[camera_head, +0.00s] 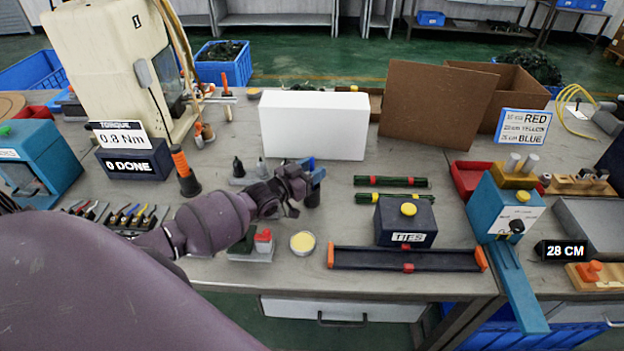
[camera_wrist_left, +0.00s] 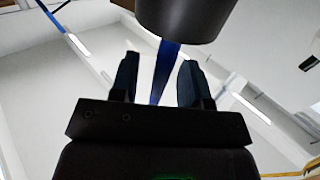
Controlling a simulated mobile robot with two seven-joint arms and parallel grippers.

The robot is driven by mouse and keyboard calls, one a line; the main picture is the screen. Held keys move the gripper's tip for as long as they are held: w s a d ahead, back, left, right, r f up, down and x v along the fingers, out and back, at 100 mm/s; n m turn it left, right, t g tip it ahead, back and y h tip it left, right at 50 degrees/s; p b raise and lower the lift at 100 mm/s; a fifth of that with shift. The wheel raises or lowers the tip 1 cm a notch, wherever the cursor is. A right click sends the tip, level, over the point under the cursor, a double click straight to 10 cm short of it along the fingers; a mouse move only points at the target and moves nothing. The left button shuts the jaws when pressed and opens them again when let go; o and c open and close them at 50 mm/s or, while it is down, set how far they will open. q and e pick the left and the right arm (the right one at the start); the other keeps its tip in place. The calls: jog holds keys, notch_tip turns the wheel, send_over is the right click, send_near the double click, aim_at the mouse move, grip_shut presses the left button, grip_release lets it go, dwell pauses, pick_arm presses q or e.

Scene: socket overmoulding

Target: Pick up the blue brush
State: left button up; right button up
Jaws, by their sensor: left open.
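The blue brush (camera_head: 309,164) stands in a dark cup (camera_head: 313,196) near the middle of the bench, partly hidden by my left gripper (camera_head: 311,178). In the left wrist view the brush (camera_wrist_left: 165,66) shows as a narrow blue strip between the two dark fingers of the left gripper (camera_wrist_left: 158,72). There is a gap on each side of it, so the fingers are open around or in line with it. My right gripper is in neither view.
A white box (camera_head: 315,125) stands behind the gripper. Small dark bottles (camera_head: 239,167) are to its left. A round yellow tin (camera_head: 302,242) and a red-topped block (camera_head: 263,240) lie in front. A dark TIES box (camera_head: 405,222) is to the right.

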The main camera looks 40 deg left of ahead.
pick_arm(q)
grip_shut()
